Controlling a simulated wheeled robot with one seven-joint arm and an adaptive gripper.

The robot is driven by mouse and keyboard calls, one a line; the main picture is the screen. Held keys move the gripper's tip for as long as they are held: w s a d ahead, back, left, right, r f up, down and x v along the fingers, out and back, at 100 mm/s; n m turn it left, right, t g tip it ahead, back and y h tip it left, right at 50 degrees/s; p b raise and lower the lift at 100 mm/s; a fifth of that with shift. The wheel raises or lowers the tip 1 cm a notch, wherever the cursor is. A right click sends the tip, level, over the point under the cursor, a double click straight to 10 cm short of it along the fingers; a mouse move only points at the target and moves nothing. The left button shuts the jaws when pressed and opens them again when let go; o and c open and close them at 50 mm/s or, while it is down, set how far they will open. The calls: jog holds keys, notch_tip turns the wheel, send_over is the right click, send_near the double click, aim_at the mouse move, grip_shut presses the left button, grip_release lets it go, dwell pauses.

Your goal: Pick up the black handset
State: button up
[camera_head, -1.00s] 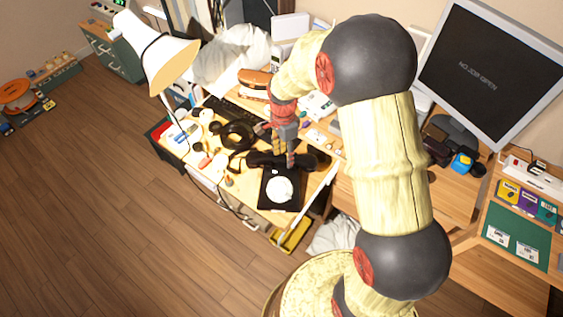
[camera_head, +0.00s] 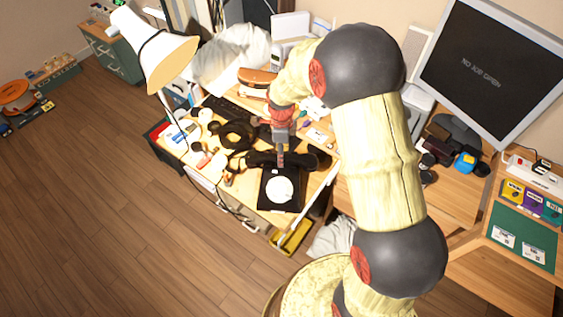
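The black handset (camera_head: 262,159) lies crosswise at the top edge of a black dial phone (camera_head: 270,197) with a round white dial. Its right part is dark against other black shapes, so its end is hard to make out. My gripper (camera_head: 281,157) points down over the middle of the handset, and its fingertips overlap it in the picture. Only one finger shows clearly, so I cannot tell whether the fingers are open or closed around the handset. The handset does not look clearly lifted from the phone.
A black ring-shaped object (camera_head: 234,135), a dark keyboard (camera_head: 222,108) and several small items crowd the desk left of the phone. A white desk lamp (camera_head: 150,50) stands at the left. A monitor (camera_head: 490,70) is at the right.

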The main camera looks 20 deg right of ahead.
notch_tip(320, 180, down, 2)
jog(key=shift+f, duration=0.15)
jog(key=shift+c, duration=0.2)
jog(key=c, duration=1.1)
